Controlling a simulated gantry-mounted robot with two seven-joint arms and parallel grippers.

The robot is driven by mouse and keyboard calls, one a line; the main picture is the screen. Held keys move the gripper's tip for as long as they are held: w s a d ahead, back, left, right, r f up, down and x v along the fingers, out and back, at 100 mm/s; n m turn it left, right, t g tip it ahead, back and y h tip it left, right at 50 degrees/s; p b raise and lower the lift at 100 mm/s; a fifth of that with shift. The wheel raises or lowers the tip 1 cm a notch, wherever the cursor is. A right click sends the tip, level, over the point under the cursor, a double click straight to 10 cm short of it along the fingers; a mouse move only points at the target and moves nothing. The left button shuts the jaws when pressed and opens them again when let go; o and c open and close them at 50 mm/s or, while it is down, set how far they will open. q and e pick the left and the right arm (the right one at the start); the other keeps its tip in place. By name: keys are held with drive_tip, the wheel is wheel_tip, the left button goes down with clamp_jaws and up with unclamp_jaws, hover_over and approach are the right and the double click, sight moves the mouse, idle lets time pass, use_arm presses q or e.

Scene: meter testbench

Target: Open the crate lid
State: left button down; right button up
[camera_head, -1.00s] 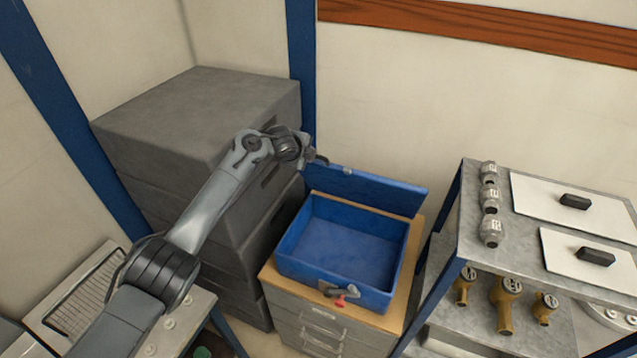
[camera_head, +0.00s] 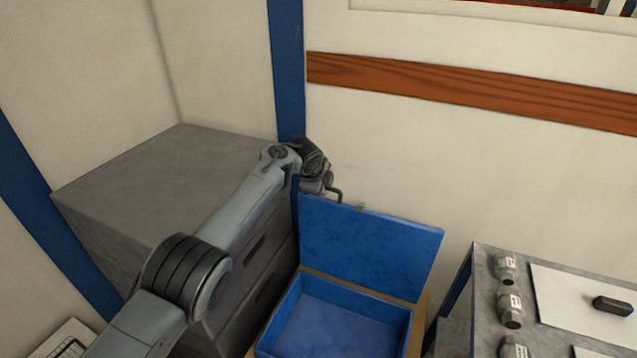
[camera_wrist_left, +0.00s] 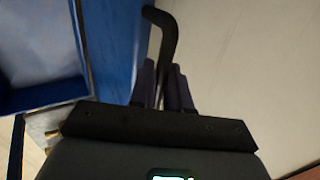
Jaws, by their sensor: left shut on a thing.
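The blue crate (camera_head: 407,338) shows its open inside in the head view, its front cut off by the frame's lower edge. Its blue lid (camera_head: 372,247) stands raised at the back, inner face toward me. A small grey latch piece (camera_head: 360,207) sits on its top edge. My left gripper (camera_head: 325,188) is at the lid's upper left corner, shut on a dark curved bar (camera_wrist_left: 165,28). I cannot tell whether the bar is part of the lid. The wrist view shows the gripper (camera_wrist_left: 163,88) beside the lid (camera_wrist_left: 118,45). My right gripper is out of view.
Large grey stacked boxes (camera_head: 165,175) stand left of the crate, below my left arm. A metal shelf with fittings (camera_head: 509,308) stands at the right. A blue post (camera_head: 286,70) and the wall (camera_head: 420,160) are close behind the lid.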

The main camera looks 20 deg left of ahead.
use_arm(q)
drive_tip(key=shift+a+f, duration=0.1)
drive_tip(key=shift+f, duration=0.4)
drive_tip(key=shift+s, duration=0.1)
drive_tip(key=c, duration=1.2)
unclamp_jaws()
drive_tip(key=shift+f, duration=0.1)
drive_tip(key=shift+c, duration=0.2)
drive_tip(key=shift+r, duration=0.25)
drive_tip(key=shift+s+r, duration=0.25)
drive_tip(key=shift+r, duration=0.65)
drive_tip(key=b+v, duration=0.3)
drive_tip(key=v, duration=0.6)
drive_tip(key=shift+b, duration=0.3)
drive_tip(key=shift+s, duration=0.15)
